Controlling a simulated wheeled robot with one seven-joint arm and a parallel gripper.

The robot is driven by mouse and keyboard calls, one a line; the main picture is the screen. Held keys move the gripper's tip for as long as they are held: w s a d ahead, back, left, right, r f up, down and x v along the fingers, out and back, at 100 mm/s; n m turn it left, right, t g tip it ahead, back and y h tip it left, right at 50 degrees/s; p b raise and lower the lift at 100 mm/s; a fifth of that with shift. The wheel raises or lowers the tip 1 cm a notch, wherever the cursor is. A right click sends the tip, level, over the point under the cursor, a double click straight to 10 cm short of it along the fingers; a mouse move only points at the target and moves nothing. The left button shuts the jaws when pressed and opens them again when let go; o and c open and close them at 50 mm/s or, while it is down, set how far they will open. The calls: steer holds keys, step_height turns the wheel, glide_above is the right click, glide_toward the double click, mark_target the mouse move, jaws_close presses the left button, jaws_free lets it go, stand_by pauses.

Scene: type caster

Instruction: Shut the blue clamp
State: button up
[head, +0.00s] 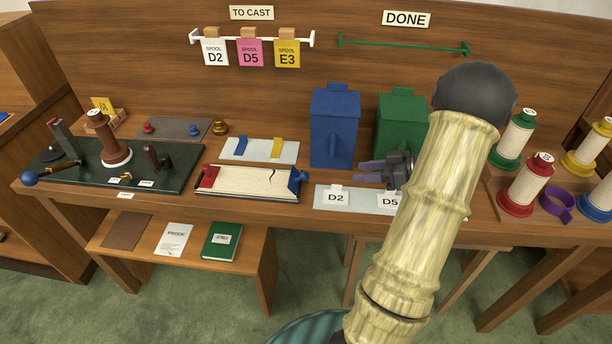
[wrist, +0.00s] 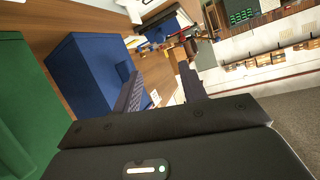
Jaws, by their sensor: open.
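The blue clamp (head: 297,181) sits at the right end of the long white-bedded tray (head: 246,183) in the head view. It sticks up and leans outward a little; how far it is open is too small to tell. A red clamp (head: 209,177) is at the tray's left end. My gripper (head: 360,173) is open and empty, to the right of the blue clamp, in front of the blue and green boxes. Its two fingers also show in the wrist view (wrist: 160,88), spread apart with nothing between them. I cannot make out the blue clamp clearly there.
The tall blue box (head: 335,125) and the green box (head: 401,122) stand behind my gripper. A pale mat (head: 326,207) with D2 and D5 labels lies below it. Several spools stand at the right, including a red one (head: 524,185). A dark green board (head: 75,180) is at the left.

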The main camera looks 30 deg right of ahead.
mark_target(307, 175)
steer(key=x, duration=1.7)
steer(key=shift+a+f, duration=0.1)
steer(key=shift+a, duration=0.05)
steer(key=shift+w, duration=0.1)
jaws_close()
